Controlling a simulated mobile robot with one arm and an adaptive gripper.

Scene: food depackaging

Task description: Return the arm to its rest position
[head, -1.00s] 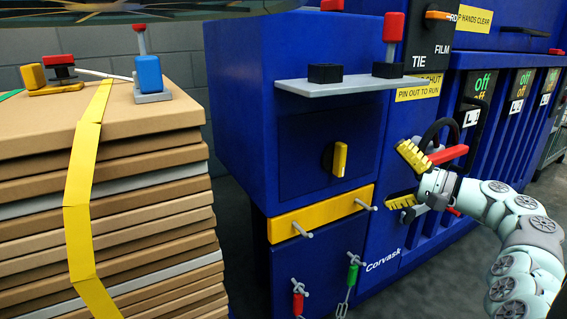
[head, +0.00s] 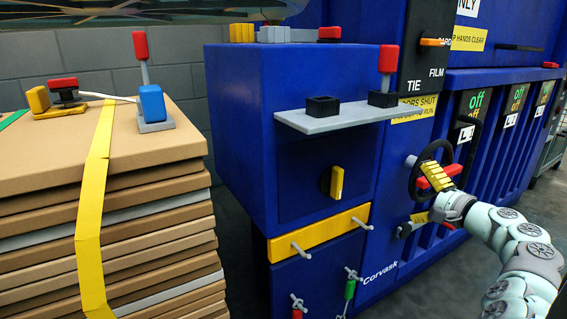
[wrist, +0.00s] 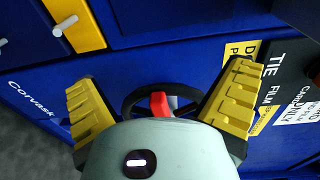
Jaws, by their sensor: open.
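My gripper (head: 426,202) is open and empty at the front of the blue machine, on the right of the head view. Its yellow-padded fingers are spread wide. In the wrist view my gripper (wrist: 160,105) has one finger at each side. The machine's black handwheel (wrist: 130,104) with a red part (wrist: 158,104) shows between them. In the head view the fingers partly cover the handwheel (head: 414,172); I cannot tell whether they touch it.
A strapped stack of cardboard (head: 150,240) stands at the left, with a blue block (head: 151,101) and red-topped tools on it. The blue cabinet (head: 250,140) has a grey shelf (head: 335,116) and a yellow bar (head: 315,234). Open floor shows at the lower right.

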